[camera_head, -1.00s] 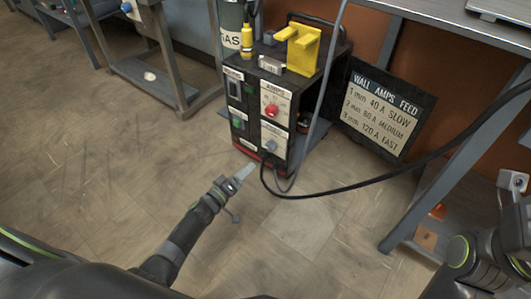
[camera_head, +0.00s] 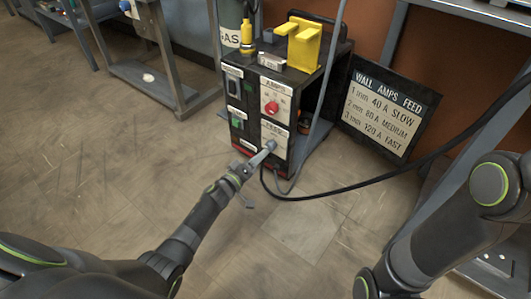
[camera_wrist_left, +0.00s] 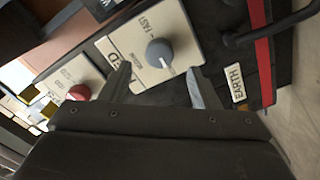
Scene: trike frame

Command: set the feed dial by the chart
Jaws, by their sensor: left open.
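The feed dial (camera_wrist_left: 158,52) is a round grey knob on a pale plate low on the welder's front; FAST is readable on the plate. A white mark on the knob points towards my gripper side in the left wrist view. My left gripper (camera_wrist_left: 157,80) is open, its fingers on either side of the dial's near side, apparently just short of it. In the head view the left gripper (camera_head: 262,155) reaches the dial (camera_head: 271,145) and partly hides it. The chart (camera_head: 387,107) stands right of the welder, listing 1 mm 40 A SLOW, 2 mm 80 A MEDIUM, 3 mm 120 A FAST.
The red amps knob (camera_head: 272,107) sits above the feed dial. A yellow bracket (camera_head: 300,45) and a small labelled metal piece (camera_head: 270,62) are on top of the welder. A black cable (camera_head: 350,189) runs across the floor to the right. An EARTH label (camera_wrist_left: 238,90) lies near the dial.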

